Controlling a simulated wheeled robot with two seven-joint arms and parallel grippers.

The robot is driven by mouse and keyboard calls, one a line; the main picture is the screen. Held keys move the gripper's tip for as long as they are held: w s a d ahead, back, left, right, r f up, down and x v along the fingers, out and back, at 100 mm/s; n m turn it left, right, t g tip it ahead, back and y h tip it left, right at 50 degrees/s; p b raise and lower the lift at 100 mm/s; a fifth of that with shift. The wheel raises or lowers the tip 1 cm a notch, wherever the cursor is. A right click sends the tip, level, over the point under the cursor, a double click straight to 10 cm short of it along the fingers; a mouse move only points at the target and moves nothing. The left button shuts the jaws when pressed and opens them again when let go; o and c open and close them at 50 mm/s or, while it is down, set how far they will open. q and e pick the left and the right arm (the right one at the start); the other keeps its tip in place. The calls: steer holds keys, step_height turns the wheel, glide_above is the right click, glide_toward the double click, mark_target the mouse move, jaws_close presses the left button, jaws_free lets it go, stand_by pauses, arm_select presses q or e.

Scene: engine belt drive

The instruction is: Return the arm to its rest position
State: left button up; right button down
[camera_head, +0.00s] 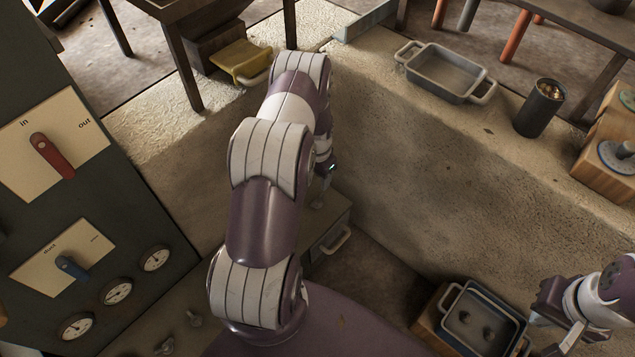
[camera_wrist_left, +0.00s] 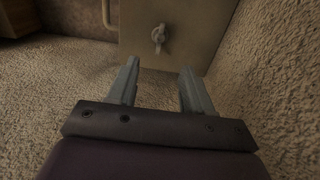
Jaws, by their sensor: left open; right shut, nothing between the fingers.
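My left arm (camera_head: 265,220) rises from the bottom middle of the head view, reaches away and bends downward at its far end. Its gripper is mostly hidden there behind the arm links. In the left wrist view my left gripper (camera_wrist_left: 157,88) is open, with two grey fingers apart and nothing between them. Beyond the fingers is an upright tan panel (camera_wrist_left: 190,20) with a small metal knob (camera_wrist_left: 158,38); the fingers appear apart from it. My right gripper (camera_head: 568,338) is at the lower right edge of the head view, shut and empty, beside a blue-rimmed tray.
A cabinet with a handle (camera_head: 337,240) stands beside the left arm. A control panel (camera_head: 50,220) with levers and gauges is at left. A grey tray (camera_head: 445,73), a dark cup (camera_head: 538,108) and a wooden block (camera_head: 608,150) stand on the ledge. The blue-rimmed tray (camera_head: 522,325) holds dark parts.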

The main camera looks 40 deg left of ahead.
arm_select(q)
steer(key=shift+r, duration=0.4)
